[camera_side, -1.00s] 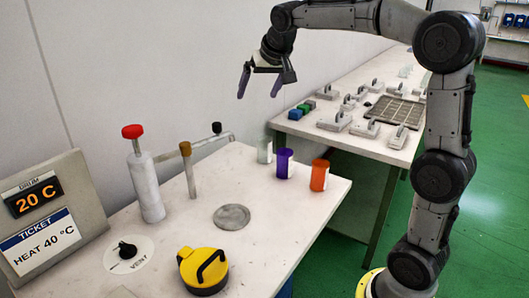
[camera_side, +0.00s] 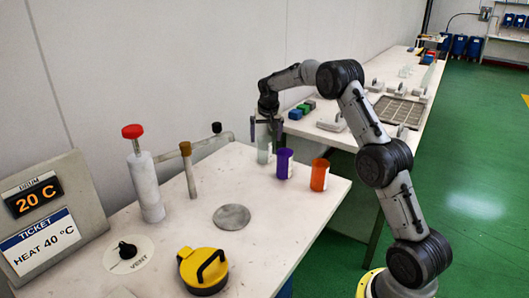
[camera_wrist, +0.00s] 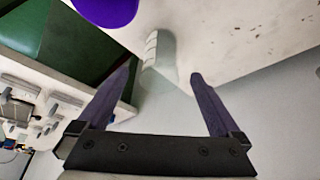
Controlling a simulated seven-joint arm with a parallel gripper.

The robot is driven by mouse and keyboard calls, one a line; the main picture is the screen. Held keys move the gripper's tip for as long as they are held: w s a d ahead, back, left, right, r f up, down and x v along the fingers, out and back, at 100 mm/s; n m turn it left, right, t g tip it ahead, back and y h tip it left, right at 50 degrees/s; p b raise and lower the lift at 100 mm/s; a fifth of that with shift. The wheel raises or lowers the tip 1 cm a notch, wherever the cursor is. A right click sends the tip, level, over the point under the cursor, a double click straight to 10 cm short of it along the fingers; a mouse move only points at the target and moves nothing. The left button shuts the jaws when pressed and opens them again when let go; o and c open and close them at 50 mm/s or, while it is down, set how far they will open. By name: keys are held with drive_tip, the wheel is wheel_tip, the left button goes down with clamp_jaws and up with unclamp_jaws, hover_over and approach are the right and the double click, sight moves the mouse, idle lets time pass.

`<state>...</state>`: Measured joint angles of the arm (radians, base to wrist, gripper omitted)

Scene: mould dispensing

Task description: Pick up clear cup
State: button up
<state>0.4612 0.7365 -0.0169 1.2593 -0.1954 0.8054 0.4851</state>
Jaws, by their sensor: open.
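The clear cup (camera_side: 264,154) stands upright on the near white table, at the left end of a row of cups. In the wrist view the pale cup (camera_wrist: 156,50) shows between and past the tips of my open gripper (camera_wrist: 160,72). I cannot tell whether either finger touches it.
A purple cup (camera_side: 284,164) stands close to the right of the clear cup, and it also shows in the wrist view (camera_wrist: 106,8). An orange cup (camera_side: 319,176) is farther right. A grey disc (camera_side: 231,217) and yellow lid (camera_side: 203,271) lie nearer.

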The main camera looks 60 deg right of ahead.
sight(264, 147)
drive_tip(key=x, duration=0.7)
drive_tip(key=shift+w+d+f, duration=0.1)
drive_tip(key=shift+w+d, duration=0.05)
drive_tip(key=shift+d, duration=0.05)
drive_tip(key=c, duration=1.3)
